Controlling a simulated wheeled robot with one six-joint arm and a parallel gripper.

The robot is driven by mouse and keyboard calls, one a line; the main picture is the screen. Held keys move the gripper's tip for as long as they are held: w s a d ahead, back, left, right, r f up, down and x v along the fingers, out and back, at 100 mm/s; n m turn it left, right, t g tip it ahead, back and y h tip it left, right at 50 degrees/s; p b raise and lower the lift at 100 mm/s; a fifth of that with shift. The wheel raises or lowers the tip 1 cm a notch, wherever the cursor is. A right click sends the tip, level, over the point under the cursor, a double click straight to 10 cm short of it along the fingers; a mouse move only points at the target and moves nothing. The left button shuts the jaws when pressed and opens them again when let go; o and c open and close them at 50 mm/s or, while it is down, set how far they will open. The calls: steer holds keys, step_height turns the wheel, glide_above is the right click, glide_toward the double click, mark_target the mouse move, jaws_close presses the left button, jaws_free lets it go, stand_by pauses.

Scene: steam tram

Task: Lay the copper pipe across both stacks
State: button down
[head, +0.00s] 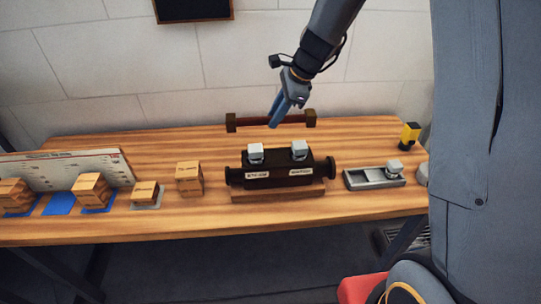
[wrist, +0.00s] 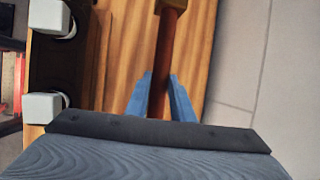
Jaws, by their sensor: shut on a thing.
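The copper pipe (head: 255,121) is a reddish-brown bar lying left to right near the table's back edge, with a dark block at each end. My gripper (head: 274,123) points down at its middle. In the wrist view the pipe (wrist: 169,45) runs between the two blue fingers (wrist: 160,80), which are shut on it. I cannot tell whether the pipe is lifted or rests on the end blocks. In front of it stands a dark unit (head: 285,164) with two short posts, each topped by a pale cap: left (head: 255,151) and right (head: 299,149).
Wooden blocks stand in several places on the left, including a pile (head: 91,190) and another block (head: 189,178). A printed board (head: 75,168) leans behind them. A grey tray (head: 365,183) and a yellow-and-black item (head: 410,133) are on the right. The wall is close behind.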

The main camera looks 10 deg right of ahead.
steer(key=shift+f, duration=0.1)
steer(key=shift+f+p, duration=1.05)
steer(key=shift+f, duration=3.8)
steer(key=shift+f, duration=0.1)
steer(key=c, duration=1.5)
jaws_free()
steer(key=shift+c, duration=0.2)
steer(key=shift+f, duration=0.15)
